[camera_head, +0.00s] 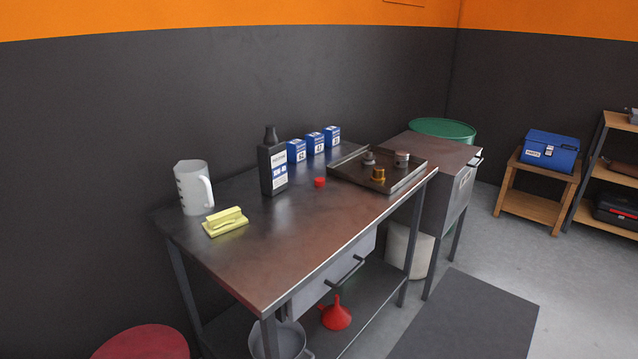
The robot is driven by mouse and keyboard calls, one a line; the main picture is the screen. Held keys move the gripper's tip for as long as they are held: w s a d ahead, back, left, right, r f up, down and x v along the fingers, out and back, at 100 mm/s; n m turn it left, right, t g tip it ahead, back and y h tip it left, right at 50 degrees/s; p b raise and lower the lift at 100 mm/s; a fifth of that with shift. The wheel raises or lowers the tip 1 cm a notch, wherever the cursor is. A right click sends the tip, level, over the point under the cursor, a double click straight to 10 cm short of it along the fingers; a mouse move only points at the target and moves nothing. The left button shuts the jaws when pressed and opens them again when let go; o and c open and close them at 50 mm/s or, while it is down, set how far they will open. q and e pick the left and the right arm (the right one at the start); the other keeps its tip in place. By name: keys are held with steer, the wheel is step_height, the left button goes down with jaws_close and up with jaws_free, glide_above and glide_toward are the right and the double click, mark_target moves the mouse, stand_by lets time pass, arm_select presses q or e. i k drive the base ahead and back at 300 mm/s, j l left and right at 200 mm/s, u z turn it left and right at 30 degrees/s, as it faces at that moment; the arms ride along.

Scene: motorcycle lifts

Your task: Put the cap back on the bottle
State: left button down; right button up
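A dark bottle (272,166) with a white and blue label stands upright on the metal workbench (290,235), toward its back edge. Its narrow black neck points up; I cannot tell at this size whether the neck is open. A small red cap (320,182) lies on the bench to the right of the bottle, apart from it. Neither of my grippers shows in the head view.
Blue boxes (315,143) stand behind. A dark tray (350,170) with metal parts is at the right. The bench front is clear. A red stool (140,343) stands lower left.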

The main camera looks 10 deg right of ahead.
mark_target(271, 154)
steer(key=i+l+u, duration=0.1)
steer(key=u, duration=0.25)
steer(key=l+u, duration=0.3)
steer(key=i+l+u, duration=0.15)
steer(key=l, duration=0.55)
steer(key=i+l+u, duration=0.2)
steer(key=l, duration=0.45)
steer(key=l+u, duration=0.15)
steer(key=l, duration=1.55)
